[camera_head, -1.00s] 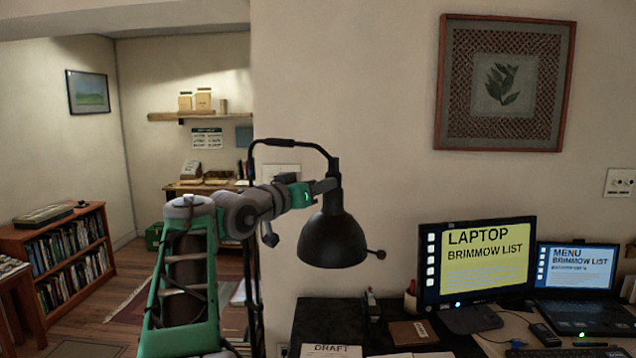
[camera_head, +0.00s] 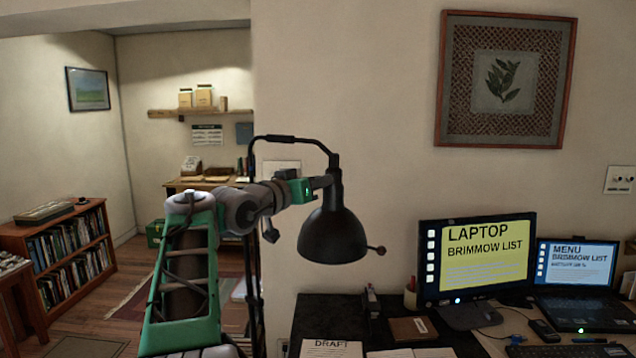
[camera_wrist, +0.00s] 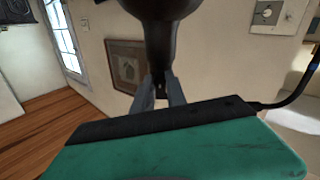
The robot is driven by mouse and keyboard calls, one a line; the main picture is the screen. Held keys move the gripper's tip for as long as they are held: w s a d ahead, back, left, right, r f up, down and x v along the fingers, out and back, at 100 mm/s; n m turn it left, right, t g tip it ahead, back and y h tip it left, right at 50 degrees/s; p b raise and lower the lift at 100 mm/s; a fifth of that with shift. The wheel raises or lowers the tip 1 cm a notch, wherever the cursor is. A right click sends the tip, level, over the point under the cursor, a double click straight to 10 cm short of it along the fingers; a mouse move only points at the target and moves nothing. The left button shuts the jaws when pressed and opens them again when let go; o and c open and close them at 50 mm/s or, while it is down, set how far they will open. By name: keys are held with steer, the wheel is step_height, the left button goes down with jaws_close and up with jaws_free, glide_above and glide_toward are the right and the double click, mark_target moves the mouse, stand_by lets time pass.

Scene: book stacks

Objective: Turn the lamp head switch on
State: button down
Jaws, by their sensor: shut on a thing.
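The black desk lamp's domed head (camera_head: 333,240) hangs in front of the wall, its opening facing down. A thin rod with a small ball end (camera_head: 378,250) sticks out at its right. My gripper (camera_head: 326,182) is at the narrow neck above the shade, reached from the left. In the wrist view the dark lamp head (camera_wrist: 163,25) fills the top middle, and my gripper (camera_wrist: 161,92) has its two fingers closed around its narrow dark end. I cannot tell whether that part is the switch. No light shows from the shade.
The lamp's curved arm (camera_head: 290,139) passes above my gripper and runs down to the left. A monitor (camera_head: 475,262) and laptop (camera_head: 578,280) stand at right on the desk. Papers (camera_head: 332,348) lie below the lamp. A framed picture (camera_head: 507,82) hangs on the wall.

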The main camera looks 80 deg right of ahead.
steer(key=shift+f+b, duration=0.1)
steer(key=shift+b, duration=0.2)
steer(key=m+b, duration=1.1)
steer(key=m, duration=0.6)
steer(key=shift+r+t, duration=0.2)
steer(key=shift+t, duration=0.2)
steer(key=shift+r+m, duration=0.1)
steer(key=shift+m, duration=0.4)
steer(key=c, duration=1.3)
jaws_free()
steer(key=shift+c, duration=0.2)
